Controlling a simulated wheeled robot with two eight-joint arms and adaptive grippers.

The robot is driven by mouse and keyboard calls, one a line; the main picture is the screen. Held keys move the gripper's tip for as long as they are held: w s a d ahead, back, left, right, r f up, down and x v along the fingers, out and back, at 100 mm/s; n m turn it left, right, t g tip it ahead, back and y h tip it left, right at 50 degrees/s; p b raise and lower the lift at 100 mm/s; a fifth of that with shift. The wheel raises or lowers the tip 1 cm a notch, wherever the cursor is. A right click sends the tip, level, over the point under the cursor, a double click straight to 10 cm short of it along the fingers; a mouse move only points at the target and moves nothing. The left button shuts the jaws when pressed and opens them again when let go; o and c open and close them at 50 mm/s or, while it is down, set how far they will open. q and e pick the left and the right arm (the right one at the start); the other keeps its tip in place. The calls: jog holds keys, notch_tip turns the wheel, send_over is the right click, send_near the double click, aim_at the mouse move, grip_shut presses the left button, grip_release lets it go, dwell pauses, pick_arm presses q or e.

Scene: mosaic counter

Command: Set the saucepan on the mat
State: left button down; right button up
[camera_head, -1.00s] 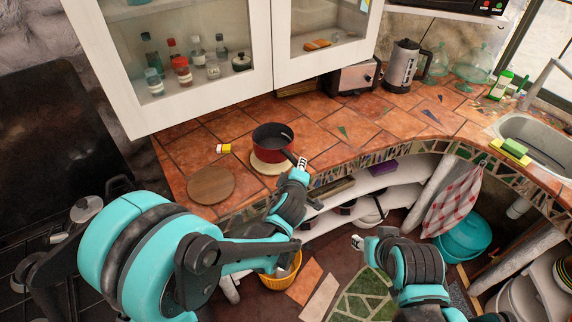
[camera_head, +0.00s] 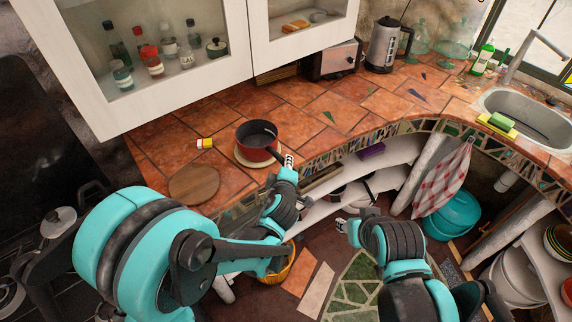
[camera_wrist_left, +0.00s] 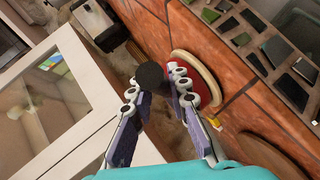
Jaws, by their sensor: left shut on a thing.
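The red saucepan (camera_head: 257,143) with a dark inside is upright over a round tan mat (camera_head: 242,161) on the tiled counter. The mat's rim shows under it. I cannot tell whether a thin gap lies between them. My left gripper (camera_head: 288,162) is shut on the pan's dark handle, at the counter's front edge. In the left wrist view, the handle's round dark end (camera_wrist_left: 150,76) sits between the fingers (camera_wrist_left: 155,90), with the red pan and tan disc behind. My right gripper (camera_head: 342,225) is away from the pan, in front of the shelves; its jaws are too small to read.
A round brown board (camera_head: 194,184) lies left of the mat, and a small yellow-and-white item (camera_head: 205,142) behind it. The wall cabinet (camera_head: 160,65) hangs over the back. A toaster (camera_head: 335,60) and kettle (camera_head: 384,45) stand farther right. The counter right of the pan is clear.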

pick_arm(q)
jog(key=c, duration=1.5)
grip_release()
jog(key=shift+w+a+f, duration=0.1)
jog(key=shift+o, duration=0.2)
jog(key=shift+r+p, duration=0.25)
jog(key=shift+p, duration=0.05)
jog(key=p+v, duration=0.3)
jog(key=v, duration=0.9)
jog(key=s+a+m+g+y, duration=0.25)
jog(key=a+m, duration=0.25)
jog(key=a, duration=0.7)
jog(key=s+a+r+m+g+h, duration=0.1)
jog(key=s+a+r+m+g, duration=0.1)
jog(key=s+a+m, duration=0.5)
jog(key=shift+s+m+g, duration=0.5)
jog(key=shift+s+g, duration=0.35)
jog(key=shift+s, duration=0.35)
